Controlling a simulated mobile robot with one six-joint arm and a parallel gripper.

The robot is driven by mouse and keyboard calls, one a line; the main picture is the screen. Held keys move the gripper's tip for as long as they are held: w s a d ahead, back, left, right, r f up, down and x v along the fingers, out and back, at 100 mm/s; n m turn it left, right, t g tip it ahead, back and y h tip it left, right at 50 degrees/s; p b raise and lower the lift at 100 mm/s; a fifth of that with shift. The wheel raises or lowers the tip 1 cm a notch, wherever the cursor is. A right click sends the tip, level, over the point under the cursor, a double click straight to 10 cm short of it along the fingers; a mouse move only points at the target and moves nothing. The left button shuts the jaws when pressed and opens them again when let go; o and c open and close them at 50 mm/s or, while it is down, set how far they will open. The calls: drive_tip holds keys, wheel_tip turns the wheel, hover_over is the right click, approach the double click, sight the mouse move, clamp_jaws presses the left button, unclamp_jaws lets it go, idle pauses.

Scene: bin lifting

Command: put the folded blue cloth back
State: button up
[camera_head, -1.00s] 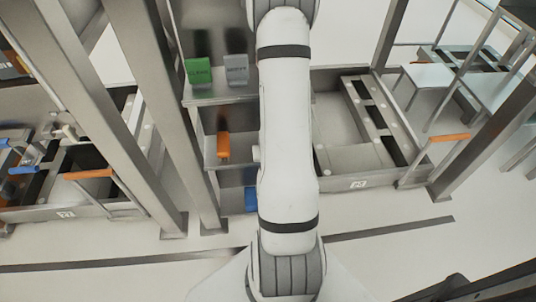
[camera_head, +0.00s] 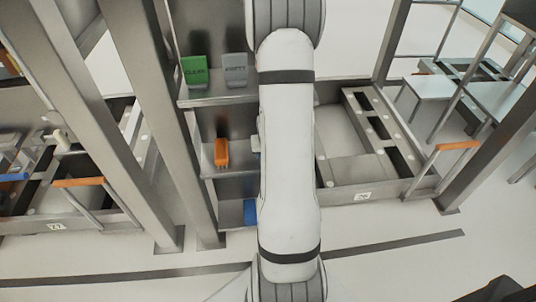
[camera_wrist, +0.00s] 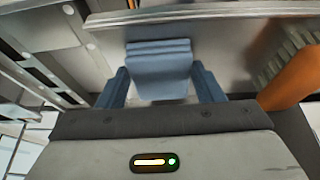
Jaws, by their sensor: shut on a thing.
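The folded blue cloth (camera_wrist: 160,68) is between the two blue-grey fingers of my gripper (camera_wrist: 160,84) in the wrist view. My gripper is shut on it, and its layered fold faces away from the palm. In the head view my white arm hides the gripper and the cloth. A metal shelf unit (camera_head: 222,100) stands behind and left of my arm. A metal shelf edge (camera_wrist: 200,12) lies just beyond the cloth in the wrist view.
An orange brush (camera_head: 221,152) stands in the middle compartment; it is close on the right in the wrist view (camera_wrist: 292,78). A blue object (camera_head: 250,212) is in the lower compartment. Green (camera_head: 195,70) and grey (camera_head: 235,68) signs stand above. Bins with orange handles (camera_head: 455,146) flank the unit.

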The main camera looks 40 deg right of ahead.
drive_tip(key=o, duration=1.3)
drive_tip(key=shift+f, duration=0.15)
drive_tip(key=p+v, duration=0.6)
drive_tip(key=v, duration=0.5)
drive_tip(key=a+r+n+y, duration=0.1)
drive_tip(key=a+r+n, duration=0.2)
drive_tip(key=a+r, duration=0.8)
drive_tip(key=s+a+r+n+g+y, duration=0.1)
drive_tip(key=s+a+r+n+g, duration=0.1)
drive_tip(key=s+a+r, duration=0.5)
drive_tip(key=s+a+n, duration=0.1)
drive_tip(key=s+a, duration=0.1)
drive_tip(key=a, duration=0.4)
drive_tip(key=shift+s+y+p, duration=0.3)
drive_tip(key=shift+r, duration=0.15)
